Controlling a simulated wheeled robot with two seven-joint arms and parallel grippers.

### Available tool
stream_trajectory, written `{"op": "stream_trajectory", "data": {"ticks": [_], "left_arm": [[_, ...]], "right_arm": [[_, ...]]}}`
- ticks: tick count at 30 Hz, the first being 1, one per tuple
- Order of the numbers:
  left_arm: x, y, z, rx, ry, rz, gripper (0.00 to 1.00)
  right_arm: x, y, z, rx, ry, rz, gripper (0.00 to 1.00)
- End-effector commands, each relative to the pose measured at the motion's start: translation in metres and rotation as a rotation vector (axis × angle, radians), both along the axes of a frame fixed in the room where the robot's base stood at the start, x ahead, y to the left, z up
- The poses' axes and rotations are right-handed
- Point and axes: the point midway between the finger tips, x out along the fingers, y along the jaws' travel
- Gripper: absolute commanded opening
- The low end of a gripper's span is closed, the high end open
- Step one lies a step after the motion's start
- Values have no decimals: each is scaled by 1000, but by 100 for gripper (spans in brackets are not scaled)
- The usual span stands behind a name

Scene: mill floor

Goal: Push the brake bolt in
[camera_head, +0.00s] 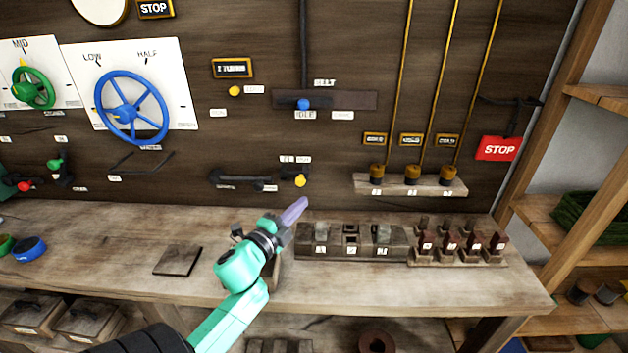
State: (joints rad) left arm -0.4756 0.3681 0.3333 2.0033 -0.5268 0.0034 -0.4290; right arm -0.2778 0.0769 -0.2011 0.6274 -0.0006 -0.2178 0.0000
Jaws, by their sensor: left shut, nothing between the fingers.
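A dark sliding bolt (240,180) lies level on the wooden wall panel, just above the bench. My right gripper is out of view.
On the bench (130,245), a numbered dark block row (352,243) and a rack of dark red pegs (458,246) stand right of my gripper. A flat dark plate (178,261) lies to its left. A blue-knobbed lever (304,104) hangs above the bolt.

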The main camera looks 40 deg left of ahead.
Motion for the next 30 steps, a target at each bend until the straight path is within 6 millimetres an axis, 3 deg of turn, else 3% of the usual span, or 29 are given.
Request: {"op": "stream_trajectory", "data": {"ticks": [6,10,16,23,30], "left_arm": [[1,0,0,-1,0,0,0],[12,2,3,-2,-2,0,0],[52,7,7,-1,-3,0,0],[103,13,8,-2,-3,2,0],[84,45,0,-1,2,2,0]], "right_arm": [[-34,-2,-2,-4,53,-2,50],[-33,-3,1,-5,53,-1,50],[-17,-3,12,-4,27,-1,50],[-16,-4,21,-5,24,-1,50],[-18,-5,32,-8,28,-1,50]]}}
